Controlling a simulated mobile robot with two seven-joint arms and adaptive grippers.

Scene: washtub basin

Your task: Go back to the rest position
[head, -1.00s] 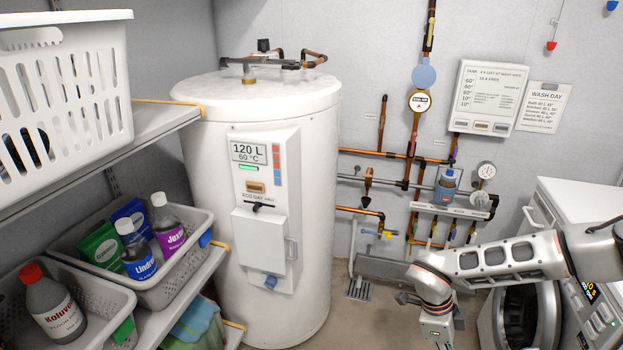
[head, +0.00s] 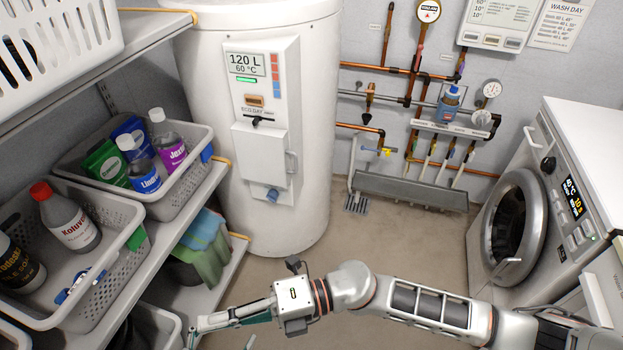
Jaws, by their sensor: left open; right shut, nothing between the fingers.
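My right arm reaches in from the right across the bottom of the head view. Its gripper (head: 196,326) points left, low beside the front of the lower shelves. Its fingers are together, with nothing seen between them. Its tips are close to a grey bin on the bottom shelf; I cannot tell whether they touch it. My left gripper is not in view.
Shelves with grey baskets (head: 183,193) of bottles and a white laundry basket (head: 60,50) stand at the left. A white boiler (head: 265,215) stands behind. A washing machine (head: 560,160) with a round door is at the right. Floor (head: 400,240) between them is clear.

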